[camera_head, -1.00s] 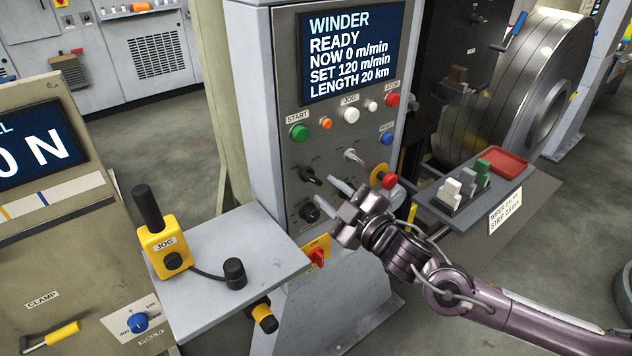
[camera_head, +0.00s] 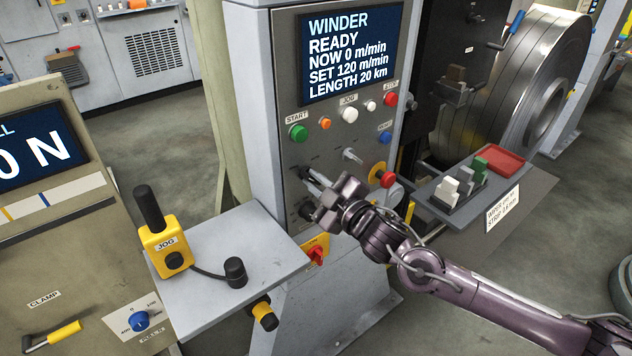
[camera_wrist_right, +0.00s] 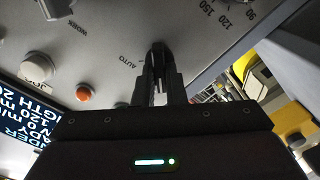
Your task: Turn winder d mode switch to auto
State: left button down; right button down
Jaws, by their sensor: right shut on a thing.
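The black mode switch (camera_wrist_right: 157,50) sits on the winder panel, between the fingertips of my right gripper in the right wrist view. An AUTO label (camera_wrist_right: 128,62) is printed just to its left there. My right gripper (camera_head: 311,180) is shut on the switch; in the head view its fingers reach the lower left of the winder panel (camera_head: 330,128). The fingers hide most of the switch, so I cannot tell which way it points. My left gripper is not in view.
The winder screen (camera_head: 350,50) reads READY, 0 m/min. A green start button (camera_head: 298,132), a silver lever (camera_head: 353,155) and a red emergency button (camera_head: 388,179) are close by. A side shelf (camera_head: 220,265) with a yellow jog box (camera_head: 164,248) stands at the lower left.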

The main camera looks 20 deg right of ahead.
jog(key=shift+w+d+m+p, duration=0.1)
jog(key=shift+d+m+p, duration=0.1)
jog(key=shift+m+p, duration=3.65)
jog(key=shift+d+m+p, duration=0.15)
jog(key=shift+m+p, duration=2.5)
jog(key=shift+m, duration=2.4)
jog(key=c, duration=1.5)
grip_release()
